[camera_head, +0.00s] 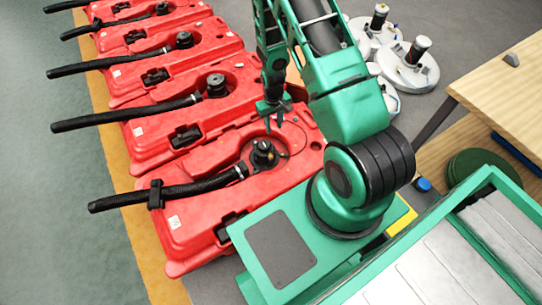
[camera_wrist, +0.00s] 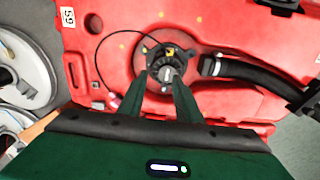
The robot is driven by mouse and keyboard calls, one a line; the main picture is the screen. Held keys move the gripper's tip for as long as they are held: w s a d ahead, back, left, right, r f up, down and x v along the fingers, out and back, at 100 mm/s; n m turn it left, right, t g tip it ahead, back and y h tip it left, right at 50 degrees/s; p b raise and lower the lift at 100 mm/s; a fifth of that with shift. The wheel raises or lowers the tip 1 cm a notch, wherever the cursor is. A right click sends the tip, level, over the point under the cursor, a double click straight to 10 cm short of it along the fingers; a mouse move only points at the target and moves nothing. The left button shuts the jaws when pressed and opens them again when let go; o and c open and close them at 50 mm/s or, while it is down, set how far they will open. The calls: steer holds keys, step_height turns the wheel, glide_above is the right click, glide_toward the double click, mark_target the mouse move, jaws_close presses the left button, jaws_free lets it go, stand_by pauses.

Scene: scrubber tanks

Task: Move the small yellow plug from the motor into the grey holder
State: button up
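The motor (camera_head: 263,153) is a round black unit on the nearest red tank (camera_head: 195,225). In the wrist view the motor (camera_wrist: 160,67) has a small yellow piece (camera_wrist: 170,50) on its upper part, which looks like the plug. My gripper (camera_head: 274,125) hangs above the motor. In the wrist view my gripper (camera_wrist: 158,88) is open, with its two green fingers apart and nothing visible between them. The fingertips reach toward the motor's near edge; I cannot tell whether they touch. A small grey piece (camera_head: 511,60) on the wooden table may be the holder; I cannot tell.
A thin dark cable (camera_wrist: 97,57) loops left from the motor. A black hose (camera_head: 195,188) runs left from the motor. Several similar red tanks stand in a row behind. White round bases (camera_head: 410,68) stand at the back right. My green arm hides part of the floor.

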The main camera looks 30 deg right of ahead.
glide_above(271, 154)
steer(key=shift+n, duration=0.3)
step_height(271, 154, down, 9)
steer(key=shift+r, duration=0.15)
steer(key=shift+f, duration=4.45)
jaws_close()
steer(key=o, duration=0.8)
jaws_free()
